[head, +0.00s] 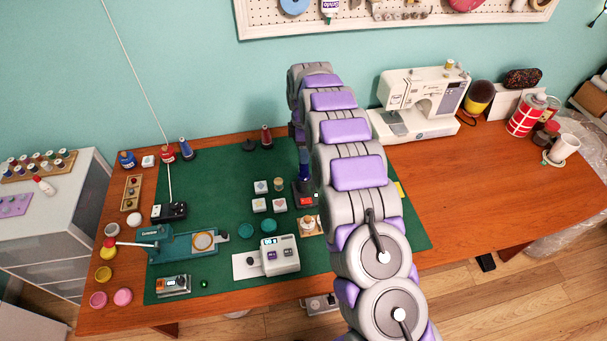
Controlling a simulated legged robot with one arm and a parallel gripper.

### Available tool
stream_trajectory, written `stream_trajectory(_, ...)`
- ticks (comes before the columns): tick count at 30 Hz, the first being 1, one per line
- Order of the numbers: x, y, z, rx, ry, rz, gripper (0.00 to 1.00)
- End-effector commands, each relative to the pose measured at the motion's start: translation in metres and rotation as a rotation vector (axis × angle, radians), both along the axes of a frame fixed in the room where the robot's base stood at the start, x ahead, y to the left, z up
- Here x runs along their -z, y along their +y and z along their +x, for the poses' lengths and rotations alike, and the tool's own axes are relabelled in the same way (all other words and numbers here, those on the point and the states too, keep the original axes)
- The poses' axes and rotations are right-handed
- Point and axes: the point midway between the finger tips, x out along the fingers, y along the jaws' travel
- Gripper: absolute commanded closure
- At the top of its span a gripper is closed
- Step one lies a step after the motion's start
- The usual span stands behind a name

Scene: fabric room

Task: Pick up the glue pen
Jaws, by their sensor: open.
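I cannot pick out the glue pen for certain. A small white bottle with a red cap (43,186) leans on the grey cabinet at the left, and it may be the glue pen. Another small white bottle with a purple label (330,8) hangs on the pegboard at the top. My grey and purple arm rises from the lower right over the table and bends down at its far end, near the back of the green mat. My gripper's fingers are hidden behind the arm, and I see nothing held.
The wooden table (500,195) bears a green cutting mat (222,180) with several small devices, spools and a teal press (172,242). A white sewing machine (420,100) stands at the back right. The table's right front is clear.

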Motion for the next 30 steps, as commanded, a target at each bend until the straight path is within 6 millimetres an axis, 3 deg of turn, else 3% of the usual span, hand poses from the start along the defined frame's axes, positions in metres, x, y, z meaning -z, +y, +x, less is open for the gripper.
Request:
stream_trajectory(3,0.022,0.001,-0.001,-0.002,0.0,0.0,0.38)
stream_trajectory(11,0.038,0.0,-0.002,0.0,-0.002,0.0,0.38)
stream_trajectory(20,0.08,0.0,-0.008,0.0,0.001,0.0,0.38)
stream_trajectory(28,0.082,-0.001,-0.008,0.0,-0.001,0.0,0.38)
stream_trajectory(30,0.082,-0.001,-0.008,0.0,-0.001,0.0,0.44)
